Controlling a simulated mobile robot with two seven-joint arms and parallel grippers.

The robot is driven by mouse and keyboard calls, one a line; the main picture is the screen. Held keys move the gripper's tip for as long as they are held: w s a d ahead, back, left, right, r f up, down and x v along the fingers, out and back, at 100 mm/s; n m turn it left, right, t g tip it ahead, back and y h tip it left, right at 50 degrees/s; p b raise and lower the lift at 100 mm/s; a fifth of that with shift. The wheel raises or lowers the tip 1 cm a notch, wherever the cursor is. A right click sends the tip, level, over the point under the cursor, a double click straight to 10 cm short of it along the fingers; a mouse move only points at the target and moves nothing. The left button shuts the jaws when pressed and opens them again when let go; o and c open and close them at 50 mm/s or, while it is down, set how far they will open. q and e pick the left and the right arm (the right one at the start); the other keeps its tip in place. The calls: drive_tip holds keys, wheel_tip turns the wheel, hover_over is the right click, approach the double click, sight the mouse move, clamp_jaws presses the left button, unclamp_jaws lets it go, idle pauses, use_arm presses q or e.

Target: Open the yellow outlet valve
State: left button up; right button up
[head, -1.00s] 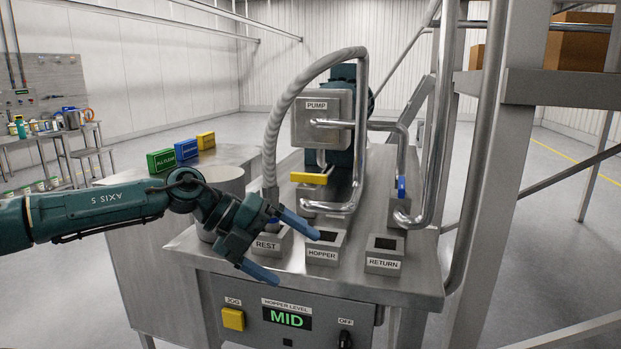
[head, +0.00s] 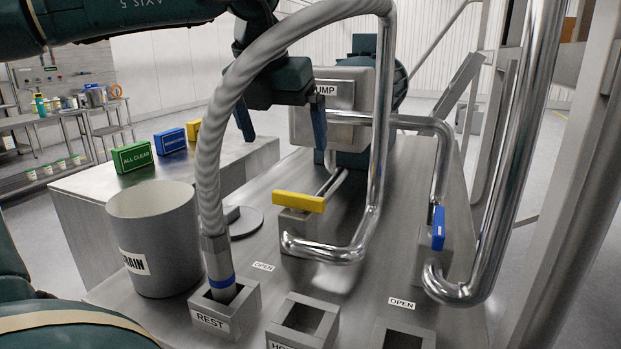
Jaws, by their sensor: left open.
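The yellow outlet valve handle (head: 298,201) lies flat on its grey block, pointing roughly left to right across the thin pipe that runs back toward the pump. My left gripper (head: 282,122) is open and empty, with its blue fingers pointing down. It shows above the yellow handle in the picture, in front of the pump box (head: 335,92), and apart from the handle. The ribbed hose (head: 207,160) partly hides my left arm and hand. My right gripper is not in view.
The ribbed hose stands in the REST socket (head: 225,305) at the front. A blue valve handle (head: 438,228) is to the right, beside bent steel pipes. A drain bucket (head: 155,240) stands at left. OPEN labels (head: 263,266) mark the table top.

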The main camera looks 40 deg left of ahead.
sight(298, 195)
use_arm(q)
drive_tip(key=p+x, duration=0.1)
drive_tip(key=x, duration=1)
drive_tip(key=shift+f, duration=0.2)
drive_tip(key=shift+x, duration=0.75)
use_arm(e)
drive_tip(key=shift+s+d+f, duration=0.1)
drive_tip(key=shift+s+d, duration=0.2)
use_arm(q)
drive_tip(key=shift+c, duration=0.2)
drive_tip(key=c, duration=0.7)
drive_tip(key=shift+o, duration=0.2)
